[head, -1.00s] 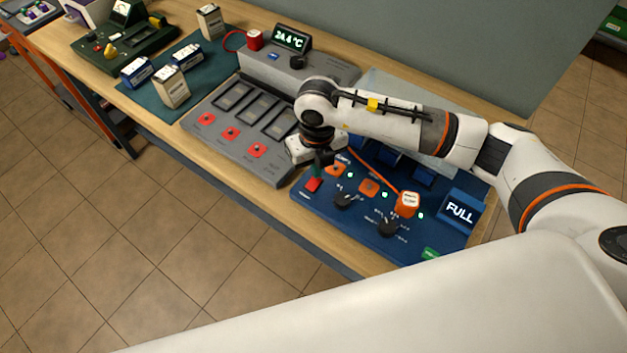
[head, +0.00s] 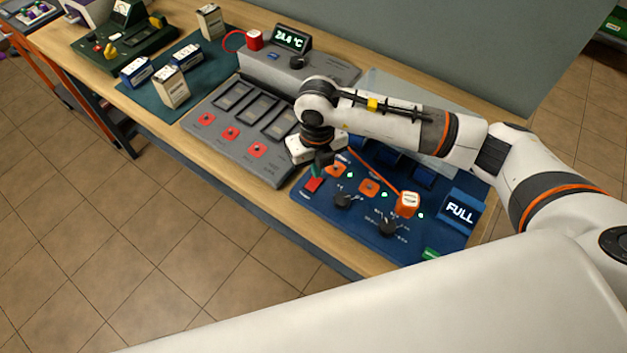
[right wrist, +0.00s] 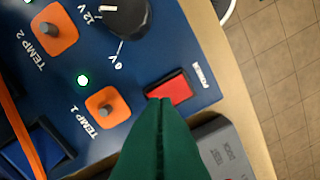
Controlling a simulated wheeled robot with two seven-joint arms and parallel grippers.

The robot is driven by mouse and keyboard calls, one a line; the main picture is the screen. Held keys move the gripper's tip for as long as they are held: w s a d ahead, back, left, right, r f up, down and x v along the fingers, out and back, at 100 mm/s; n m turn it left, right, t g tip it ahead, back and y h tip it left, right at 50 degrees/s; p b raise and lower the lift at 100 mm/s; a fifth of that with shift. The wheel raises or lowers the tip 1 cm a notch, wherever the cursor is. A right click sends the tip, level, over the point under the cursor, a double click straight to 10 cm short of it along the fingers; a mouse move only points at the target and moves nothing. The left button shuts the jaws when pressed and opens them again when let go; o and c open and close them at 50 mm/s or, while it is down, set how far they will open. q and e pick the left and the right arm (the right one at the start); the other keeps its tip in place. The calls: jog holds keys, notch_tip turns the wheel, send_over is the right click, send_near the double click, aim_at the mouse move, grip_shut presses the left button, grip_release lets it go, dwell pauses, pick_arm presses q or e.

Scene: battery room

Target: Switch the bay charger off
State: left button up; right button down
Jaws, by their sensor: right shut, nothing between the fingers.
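The bay charger is a blue panel (head: 300,203) on the bench, with a lit FULL display (head: 459,212). Its red POWER switch (head: 313,185) sits at the panel's front left corner and also shows in the right wrist view (right wrist: 172,88). My right gripper (head: 316,173) is shut and empty, with green fingertips (right wrist: 160,102) pointing down right at the switch. The fingertips overlap the switch's edge in the right wrist view; I cannot tell whether they touch it. Green lights on the panel are lit. My left gripper is not in view.
Black knobs (head: 387,228) and orange TEMP plates (head: 368,187) are close to the switch. A grey TEST DOCK (head: 275,172) adjoins on the left. The bench's front edge is near.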

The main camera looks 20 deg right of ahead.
jog(key=shift+f+b, duration=0.85)
jog(key=shift+f, duration=0.1)
dwell(0.6)
jog(key=shift+r, duration=0.1)
jog(key=shift+r+p, duration=2.1)
jog(key=shift+r, duration=1.4)
jog(key=shift+f, duration=0.1)
